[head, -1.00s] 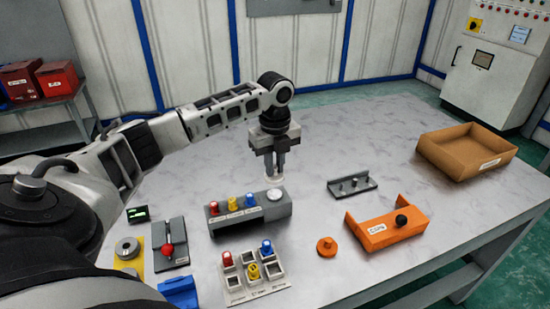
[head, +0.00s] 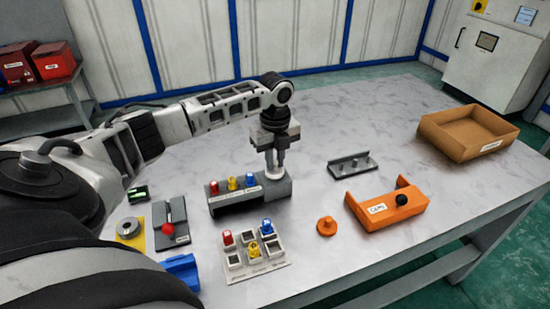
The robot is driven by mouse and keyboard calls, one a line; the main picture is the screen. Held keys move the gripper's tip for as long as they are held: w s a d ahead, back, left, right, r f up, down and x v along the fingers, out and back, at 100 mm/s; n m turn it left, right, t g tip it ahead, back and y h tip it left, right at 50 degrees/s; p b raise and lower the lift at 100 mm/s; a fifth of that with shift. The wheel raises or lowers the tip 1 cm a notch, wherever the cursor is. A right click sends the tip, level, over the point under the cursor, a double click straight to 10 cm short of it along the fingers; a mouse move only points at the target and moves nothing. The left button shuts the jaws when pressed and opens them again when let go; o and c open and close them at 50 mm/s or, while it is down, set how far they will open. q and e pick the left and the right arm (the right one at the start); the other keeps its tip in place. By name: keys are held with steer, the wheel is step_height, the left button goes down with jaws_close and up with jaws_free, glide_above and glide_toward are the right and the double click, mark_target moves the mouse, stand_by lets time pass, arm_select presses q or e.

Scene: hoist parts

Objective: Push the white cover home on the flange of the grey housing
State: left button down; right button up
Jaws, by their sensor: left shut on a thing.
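The grey housing (head: 236,203) stands on the table, with a red, a yellow and a blue piece along its top. My left gripper (head: 275,168) points down over the housing's right end and is shut on the white cover (head: 275,174). The cover is at the flange on that end. It hides the flange, so I cannot tell whether it is fully seated or just resting there. My right gripper is not in view.
A white tray (head: 238,278) with coloured pieces lies in front. An orange bracket (head: 385,212), an orange knob (head: 326,227) and a grey rack (head: 348,172) are to the right. A cardboard box (head: 432,139) stands at the back right. The table between is clear.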

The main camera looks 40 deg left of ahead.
arm_select(q)
steer(key=shift+p, duration=0.35)
stand_by(0.3)
steer(key=shift+f, duration=0.65)
stand_by(3.9)
steer(key=c, duration=1.3)
jaws_free()
steer(key=shift+r, duration=3.5)
